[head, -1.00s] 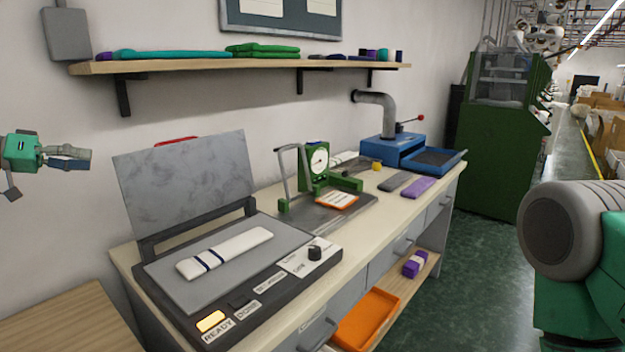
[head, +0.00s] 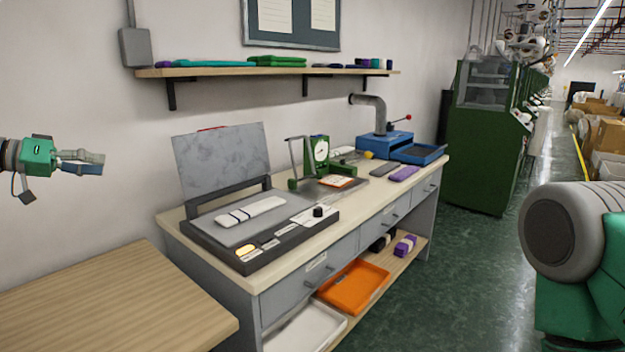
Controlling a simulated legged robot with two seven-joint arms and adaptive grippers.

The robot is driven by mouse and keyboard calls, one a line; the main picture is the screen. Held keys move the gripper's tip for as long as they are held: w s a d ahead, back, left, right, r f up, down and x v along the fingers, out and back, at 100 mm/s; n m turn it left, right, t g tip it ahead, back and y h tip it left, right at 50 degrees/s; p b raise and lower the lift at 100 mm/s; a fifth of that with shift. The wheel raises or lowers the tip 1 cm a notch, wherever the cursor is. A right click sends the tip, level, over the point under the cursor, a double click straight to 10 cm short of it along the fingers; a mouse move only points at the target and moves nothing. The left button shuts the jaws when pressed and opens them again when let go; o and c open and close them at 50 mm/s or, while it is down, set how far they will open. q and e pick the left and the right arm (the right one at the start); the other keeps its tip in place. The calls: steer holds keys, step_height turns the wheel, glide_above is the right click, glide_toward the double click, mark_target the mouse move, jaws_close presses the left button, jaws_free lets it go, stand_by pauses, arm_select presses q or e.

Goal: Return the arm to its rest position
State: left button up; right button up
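My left gripper (head: 88,162) is at the left edge of the head view, raised in front of the bare wall. It points right, clear of the press and the shelf. Its grey fingers are seen side-on and overlap, so the gap between them is unclear; I see nothing held in them. A large grey and green link of my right arm fills the lower right corner. My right gripper is out of view.
The workbench (head: 350,225) carries a raised-lid press (head: 222,160) with a white knitted strip (head: 250,211), a green dial gauge (head: 317,152) and a blue machine (head: 386,145). A wooden table (head: 110,300) is at lower left.

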arm_select(q)
steer(key=w+d+f+g+y, duration=0.1)
steer(key=d+f+g+y, duration=0.15)
steer(key=d+f, duration=1.65)
steer(key=s+d+f+n+g+y, duration=0.1)
steer(key=s+d+f+g, duration=0.2)
steer(key=s+d+f, duration=0.7)
steer(key=s+d+f+g+y, duration=0.1)
steer(key=s+f+y, duration=0.1)
steer(key=s+f, duration=0.75)
steer(key=s+d+f+g+y, duration=0.1)
steer(key=s+d+f+y, duration=0.1)
steer(key=s+f, duration=0.7)
steer(key=s+a+y, duration=0.2)
steer(key=s+a, duration=0.3)
steer(key=s, duration=0.4)
steer(key=s+a+r+n+y, duration=0.1)
steer(key=s+a+y, duration=0.1)
steer(key=s+a, duration=0.3)
steer(key=s, duration=0.4)
steer(key=shift+s+a+g, duration=0.2)
steer(key=shift+s+g, duration=0.15)
